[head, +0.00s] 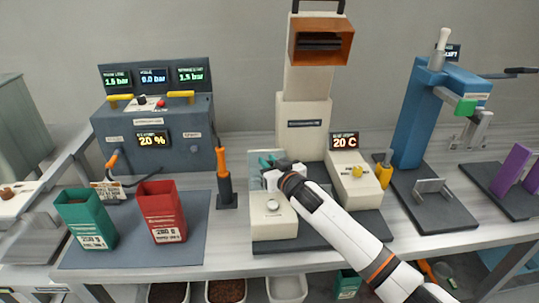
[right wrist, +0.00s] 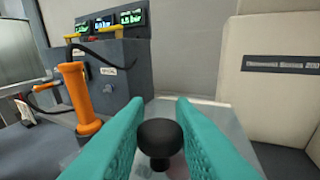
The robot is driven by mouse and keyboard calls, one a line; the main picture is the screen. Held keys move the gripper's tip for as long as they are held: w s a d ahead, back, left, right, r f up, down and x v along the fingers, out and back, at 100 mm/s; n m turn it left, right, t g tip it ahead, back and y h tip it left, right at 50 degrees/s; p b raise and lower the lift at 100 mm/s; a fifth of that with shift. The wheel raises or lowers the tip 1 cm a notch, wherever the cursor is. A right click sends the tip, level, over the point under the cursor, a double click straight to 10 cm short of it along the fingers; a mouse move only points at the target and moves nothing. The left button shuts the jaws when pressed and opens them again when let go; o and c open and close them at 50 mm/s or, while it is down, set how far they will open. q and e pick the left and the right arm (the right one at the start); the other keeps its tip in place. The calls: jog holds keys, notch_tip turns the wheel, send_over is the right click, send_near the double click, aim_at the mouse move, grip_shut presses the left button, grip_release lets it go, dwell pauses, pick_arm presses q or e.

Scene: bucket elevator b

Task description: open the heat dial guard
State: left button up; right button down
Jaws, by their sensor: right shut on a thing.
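The heat dial guard (head: 255,171) is a clear, pale panel at the back of a cream control box (head: 275,230). It appears raised, and the round dial (head: 272,206) on the box top shows uncovered in front of it. The teal fingers of my right gripper (head: 269,161) are at the guard's upper part. In the right wrist view the fingers (right wrist: 158,135) are closed on both sides of a black knob (right wrist: 159,134), with the guard's grey clear plate (right wrist: 215,112) behind it. My forearm hides part of the box's right side. My left gripper is not in view.
An orange-handled tool (head: 222,170) stands left of the box. A second cream box with a 20 C display (head: 344,142) and a yellow knob is on the right. A tall cream machine (head: 304,125) rises behind. Green (head: 87,220) and red (head: 162,212) bags stand left.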

jog(key=shift+w+r+m+g+h+p, duration=0.25)
jog(key=shift+r+g+p, duration=0.35)
jog(key=shift+p, duration=0.8)
jog(key=shift+w+r+m+g+h+p, duration=0.1)
jog(key=shift+w+r+g+p, duration=0.45)
jog(key=shift+p, duration=0.9)
jog(key=shift+w+r+m+g+h+p, duration=0.15)
jog(key=shift+r+g+p, duration=0.2)
jog(key=shift+r+p, duration=0.75)
jog(key=shift+w+f+g+p, duration=0.1)
jog(key=shift+w+g+p, duration=0.15)
jog(key=shift+g+p, duration=0.25)
jog(key=shift+w+r, duration=0.45)
jog(key=shift+r, duration=0.15)
